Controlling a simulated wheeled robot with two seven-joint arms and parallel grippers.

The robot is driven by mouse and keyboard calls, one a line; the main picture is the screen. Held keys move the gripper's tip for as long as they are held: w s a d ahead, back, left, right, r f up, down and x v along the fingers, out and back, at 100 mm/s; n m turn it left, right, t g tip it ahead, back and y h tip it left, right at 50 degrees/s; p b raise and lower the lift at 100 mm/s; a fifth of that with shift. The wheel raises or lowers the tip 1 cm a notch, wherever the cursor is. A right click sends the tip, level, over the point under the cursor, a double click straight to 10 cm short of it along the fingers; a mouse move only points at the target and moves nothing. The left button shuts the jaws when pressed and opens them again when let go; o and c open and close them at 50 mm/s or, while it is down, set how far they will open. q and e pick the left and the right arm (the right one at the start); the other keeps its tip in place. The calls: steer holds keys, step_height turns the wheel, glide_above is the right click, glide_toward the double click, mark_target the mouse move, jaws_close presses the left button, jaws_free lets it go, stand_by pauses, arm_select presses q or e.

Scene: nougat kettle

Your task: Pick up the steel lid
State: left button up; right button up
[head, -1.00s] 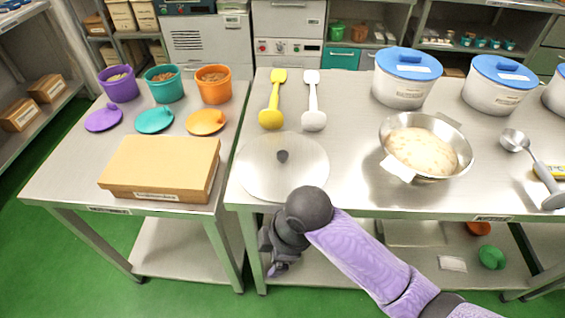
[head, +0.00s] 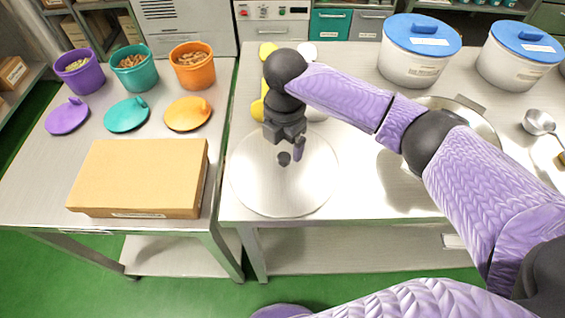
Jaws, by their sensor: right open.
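The steel lid (head: 264,190) is a round, shiny disc with a small dark knob (head: 284,159) at its middle. It lies flat on the right table near its front left corner. My right gripper (head: 291,152) is open above the lid, pointing down, with its fingers close around or just beside the knob. I cannot tell whether the fingers touch the knob. My left gripper is not in view.
A cardboard box (head: 140,178) lies on the left table, with coloured lids and tubs behind it. The steel bowl (head: 470,118) is partly hidden behind my right arm. A yellow spatula (head: 257,111) and a white one (head: 307,51) lie behind the gripper. Blue-lidded tubs (head: 418,55) stand at the back right.

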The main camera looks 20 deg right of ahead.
mark_target(284, 157)
step_height(284, 157, down, 5)
steer(key=shift+f+b, duration=0.1)
steer(key=shift+b, duration=0.7)
jaws_close()
